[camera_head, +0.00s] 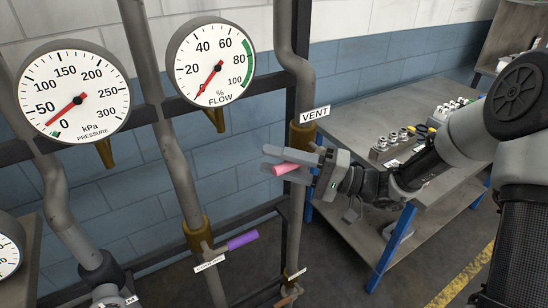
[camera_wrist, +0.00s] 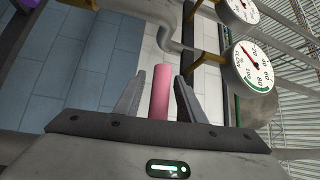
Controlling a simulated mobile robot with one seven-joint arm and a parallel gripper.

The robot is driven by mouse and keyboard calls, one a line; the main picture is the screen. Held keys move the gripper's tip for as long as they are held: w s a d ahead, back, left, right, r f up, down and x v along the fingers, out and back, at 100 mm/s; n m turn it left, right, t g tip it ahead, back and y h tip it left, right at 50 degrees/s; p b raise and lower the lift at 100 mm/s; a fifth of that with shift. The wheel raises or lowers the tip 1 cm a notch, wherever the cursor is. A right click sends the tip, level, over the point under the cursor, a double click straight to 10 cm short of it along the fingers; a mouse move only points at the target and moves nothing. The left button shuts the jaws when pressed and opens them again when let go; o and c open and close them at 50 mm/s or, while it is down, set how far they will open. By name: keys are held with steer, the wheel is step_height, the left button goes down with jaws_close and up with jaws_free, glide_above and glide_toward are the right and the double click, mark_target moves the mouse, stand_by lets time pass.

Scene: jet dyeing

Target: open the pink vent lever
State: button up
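The pink vent lever (camera_head: 285,169) points left in the head view, below the brass valve body (camera_head: 302,136) and the white VENT sign (camera_head: 315,113). My gripper (camera_head: 279,162) is at the lever with its fingers pointing left. In the wrist view the pink lever (camera_wrist: 161,93) stands between the two fingers of my gripper (camera_wrist: 158,90), with a gap visible on each side. The gripper is open around the lever and not clamped on it. The lever's joint with the valve is hidden in the head view.
A purple lever (camera_head: 242,240) sits on the middle pipe, lower left. A workbench (camera_head: 375,115) with small metal parts stands behind my arm. Grey pipes stand close beside the gripper.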

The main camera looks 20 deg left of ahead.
steer(key=shift+a, duration=0.25)
jaws_close()
steer(key=shift+f, duration=0.15)
